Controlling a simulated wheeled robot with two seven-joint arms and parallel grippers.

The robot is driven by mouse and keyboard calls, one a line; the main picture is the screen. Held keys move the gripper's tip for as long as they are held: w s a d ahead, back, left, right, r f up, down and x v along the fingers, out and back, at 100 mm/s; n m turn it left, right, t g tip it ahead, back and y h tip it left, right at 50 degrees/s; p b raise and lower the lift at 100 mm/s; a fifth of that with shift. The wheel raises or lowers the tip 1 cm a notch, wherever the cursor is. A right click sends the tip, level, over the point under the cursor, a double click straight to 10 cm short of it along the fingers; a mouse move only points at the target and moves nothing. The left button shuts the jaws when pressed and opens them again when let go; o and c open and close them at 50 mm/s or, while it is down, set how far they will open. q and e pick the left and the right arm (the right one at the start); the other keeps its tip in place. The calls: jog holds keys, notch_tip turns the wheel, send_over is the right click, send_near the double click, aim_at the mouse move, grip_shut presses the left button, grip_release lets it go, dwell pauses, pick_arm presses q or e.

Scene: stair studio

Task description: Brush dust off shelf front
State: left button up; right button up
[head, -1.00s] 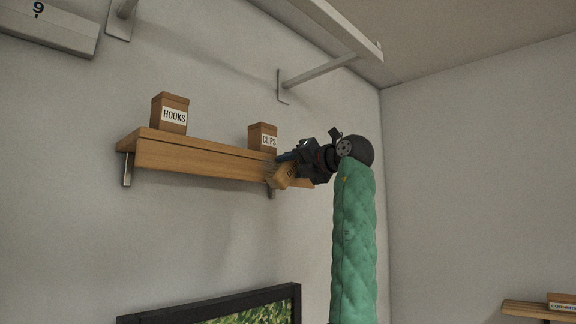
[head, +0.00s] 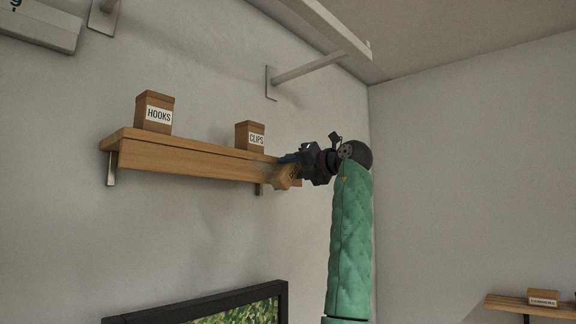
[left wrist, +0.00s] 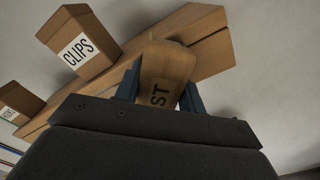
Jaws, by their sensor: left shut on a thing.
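The wooden shelf (head: 180,160) is fixed to the wall, its long front edge facing me. My left gripper (head: 289,168), at the end of the green-sleeved arm, is at the shelf's right end. It is shut on a wooden brush (head: 287,180), held tilted against or just before the front; exact contact is unclear. A pale blurred patch beside the brush could be bristles or dust; I cannot tell. In the left wrist view the brush (left wrist: 166,66) sits between both fingers, its label partly reading "ST", with the shelf (left wrist: 212,52) behind it. My right gripper is not in view.
A HOOKS box (head: 154,112) and a CLIPS box (head: 250,136) stand on the shelf. A white bracketed rail (head: 315,66) is above, a dark-framed picture (head: 200,308) below. A small shelf (head: 500,303) with a box is at lower right.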

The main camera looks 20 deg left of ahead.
aim_at(247, 163)
pick_arm(q)
jog(key=shift+w+d, duration=0.2)
jog(key=shift+w, duration=0.45)
jog(key=shift+s+a+f+b, duration=0.1)
jog(key=shift+s+b, duration=0.25)
jog(key=shift+b, duration=0.05)
jog(key=shift+s+a+b, duration=0.25)
jog(key=shift+s+b, duration=0.15)
jog(key=shift+s, duration=0.3)
jog(key=shift+s+a+b, duration=0.25)
jog(key=shift+s+b, duration=0.15)
jog(key=shift+s, duration=0.25)
jog(key=shift+s+a+b, duration=0.3)
jog(key=shift+s+b, duration=0.3)
jog(key=shift+s, duration=0.3)
jog(key=shift+s+a+b, duration=0.3)
jog(key=shift+s+b, duration=0.15)
jog(key=shift+s, duration=0.4)
jog(key=shift+s+a+b, duration=0.25)
jog(key=shift+s+b, duration=0.2)
jog(key=shift+s, duration=0.3)
jog(key=shift+s+a+b, duration=0.3)
jog(key=shift+s+b, duration=0.05)
jog(key=shift+s, duration=0.55)
jog(key=shift+s+a+b, duration=0.35)
jog(key=shift+s+b, duration=0.05)
jog(key=shift+s, duration=0.45)
jog(key=shift+s+a+b, duration=0.3)
jog(key=shift+s+b, duration=0.05)
jog(key=shift+s, duration=0.55)
